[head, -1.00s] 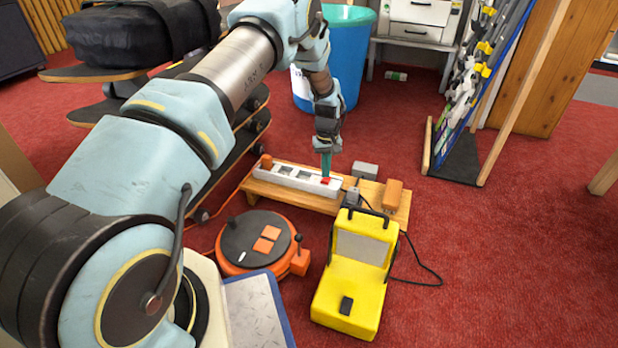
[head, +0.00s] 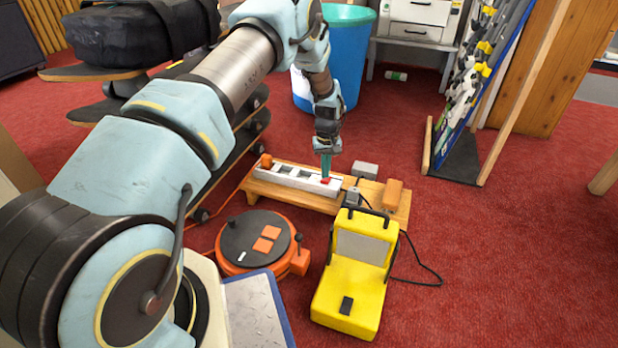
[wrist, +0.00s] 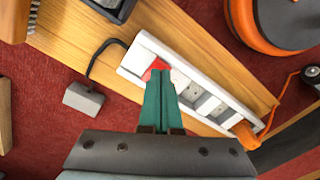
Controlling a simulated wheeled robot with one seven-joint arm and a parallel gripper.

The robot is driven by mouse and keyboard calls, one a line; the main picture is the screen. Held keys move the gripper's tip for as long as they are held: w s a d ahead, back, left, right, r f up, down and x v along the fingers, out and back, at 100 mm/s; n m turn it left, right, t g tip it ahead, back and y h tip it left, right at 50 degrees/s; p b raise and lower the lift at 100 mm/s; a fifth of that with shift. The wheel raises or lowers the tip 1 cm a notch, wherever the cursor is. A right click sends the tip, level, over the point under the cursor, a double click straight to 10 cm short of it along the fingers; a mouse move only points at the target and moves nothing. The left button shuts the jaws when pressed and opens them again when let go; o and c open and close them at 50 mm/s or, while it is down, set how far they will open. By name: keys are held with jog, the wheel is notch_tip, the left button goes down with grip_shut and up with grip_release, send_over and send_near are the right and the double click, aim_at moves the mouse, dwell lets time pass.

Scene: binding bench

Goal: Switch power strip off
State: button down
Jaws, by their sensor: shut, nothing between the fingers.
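The white power strip (head: 297,179) lies along a low wooden bench on the red floor. It has several grey sockets and a red switch (head: 328,182) at its right end. In the wrist view the power strip (wrist: 207,78) runs diagonally and the red switch (wrist: 157,66) shows just past my fingertips. My gripper (head: 326,177) points down with its teal fingers shut and empty. The fingertips (wrist: 159,78) are at the switch and partly cover it. I cannot tell whether they touch it or which way the switch is tipped.
A yellow device (head: 349,293) stands in front, and a round orange device (head: 254,243) sits front left. Open red carpet lies to the right.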

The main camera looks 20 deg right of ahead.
jog(key=shift+f+b, duration=0.35)
jog(key=shift+f, duration=0.5)
jog(key=shift+r, duration=0.2)
jog(key=shift+r+p, duration=2.7)
jog(key=shift+r, duration=0.7)
